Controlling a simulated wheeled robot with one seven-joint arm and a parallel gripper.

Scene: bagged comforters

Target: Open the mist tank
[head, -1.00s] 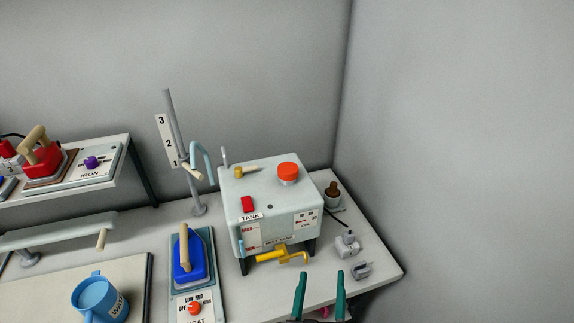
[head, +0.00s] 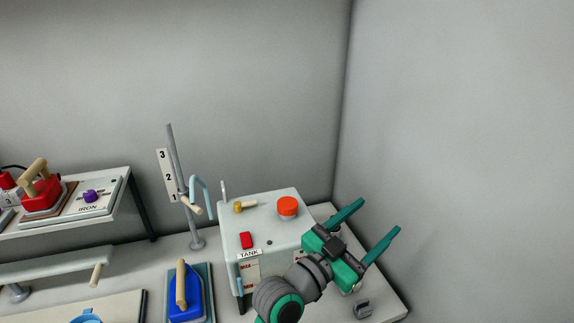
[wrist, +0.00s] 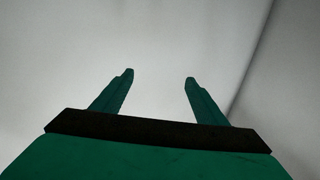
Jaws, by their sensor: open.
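The mist tank (head: 265,222) is a pale box with a "TANK" label, standing on the table at the right in the head view. My arm hides the tank's front right part. In the wrist view my gripper's two fingers (wrist: 158,76) stand apart with only wall beyond.
A blue iron (head: 184,291) stands on its plate left of the tank. A grey post (head: 177,160) with a numbered scale rises behind it. A shelf (head: 120,180) with a red iron (head: 40,189) is at the left. A small grey item (head: 362,308) lies near the table's right edge.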

